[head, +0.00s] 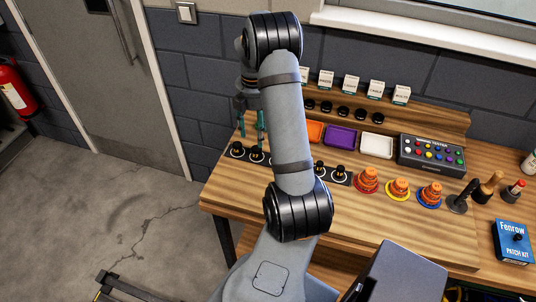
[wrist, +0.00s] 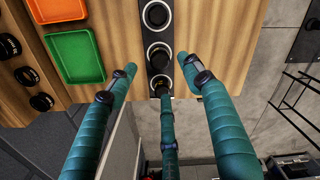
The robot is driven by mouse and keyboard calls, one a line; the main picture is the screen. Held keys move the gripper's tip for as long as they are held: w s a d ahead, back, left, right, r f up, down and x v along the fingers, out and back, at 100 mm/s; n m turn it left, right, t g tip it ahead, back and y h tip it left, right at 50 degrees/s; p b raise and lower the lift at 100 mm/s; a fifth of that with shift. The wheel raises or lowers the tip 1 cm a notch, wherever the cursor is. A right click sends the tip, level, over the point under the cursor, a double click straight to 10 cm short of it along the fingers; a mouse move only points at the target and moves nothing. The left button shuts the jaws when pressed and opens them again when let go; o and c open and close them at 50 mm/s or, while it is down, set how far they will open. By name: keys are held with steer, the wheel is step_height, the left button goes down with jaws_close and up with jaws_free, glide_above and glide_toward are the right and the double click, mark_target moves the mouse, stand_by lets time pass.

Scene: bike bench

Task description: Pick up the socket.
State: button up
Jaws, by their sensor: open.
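Several dark, round sockets stand in a row on a black strip with white rings (head: 328,171). In the wrist view, one socket (wrist: 157,15) is at the top and another socket (wrist: 159,55) lies between my spread fingers. A third (wrist: 160,87) is partly hidden by the middle finger's tip. Which one the task means, I cannot tell. My gripper (wrist: 157,70) has teal fingers and is open and empty, over the strip's end. In the head view my gripper (head: 250,134) is partly hidden behind my arm, above the strip's left end.
An orange tray (wrist: 75,57) and a green tray (wrist: 58,10) lie left of the strip in the wrist view, with black round pieces (wrist: 27,76) beyond. Stacked orange cones (head: 367,182) and a button box (head: 432,152) stand further right. The bench ends near the strip.

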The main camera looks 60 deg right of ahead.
mark_target(257, 148)
steer(key=f, duration=0.2)
steer(key=shift+w+f, duration=0.25)
steer(key=shift+f, duration=0.1)
steer(key=shift+s+f+p, duration=0.2)
steer(key=shift+f+p, duration=0.15)
steer(key=shift+f, duration=0.2)
step_height(257, 148, down, 5)
steer(key=shift+d+r+p, duration=0.1)
steer(key=shift+p, duration=0.75)
steer(key=c, duration=0.3)
jaws_close()
